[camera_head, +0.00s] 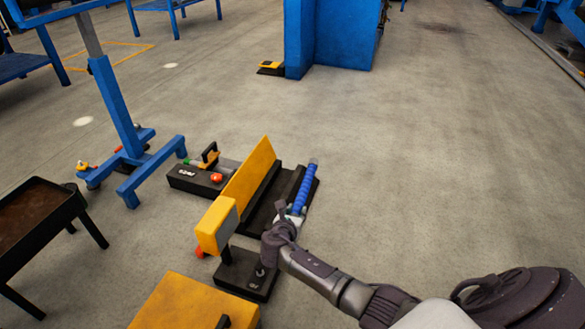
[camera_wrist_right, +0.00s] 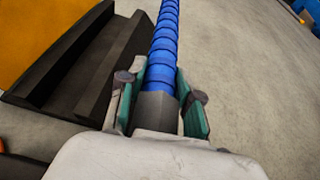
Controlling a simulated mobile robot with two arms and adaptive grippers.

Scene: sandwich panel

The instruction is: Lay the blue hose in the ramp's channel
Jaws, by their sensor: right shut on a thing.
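The blue ribbed hose (camera_head: 305,188) is slim and straight and has a dark grey end piece (camera_wrist_right: 156,108). My right gripper (camera_head: 291,216) is shut on this near end; in the wrist view, its green-padded fingers (camera_wrist_right: 160,100) stand on both sides of it. The black ramp (camera_head: 263,212) lies on the floor beside a tall yellow panel (camera_head: 247,180). In the wrist view, the ramp (camera_wrist_right: 75,75) with its stepped groove is left of the hose. The hose runs along the ramp's right side; I cannot tell whether they touch. My left gripper is out of view.
A black block with a handle and an orange-red knob (camera_head: 216,178) lies left of the panel. A yellow box (camera_head: 185,305) is in front. A blue stand (camera_head: 130,150) and a black trough (camera_head: 35,215) are at left. The floor (camera_head: 430,170) to the right is clear.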

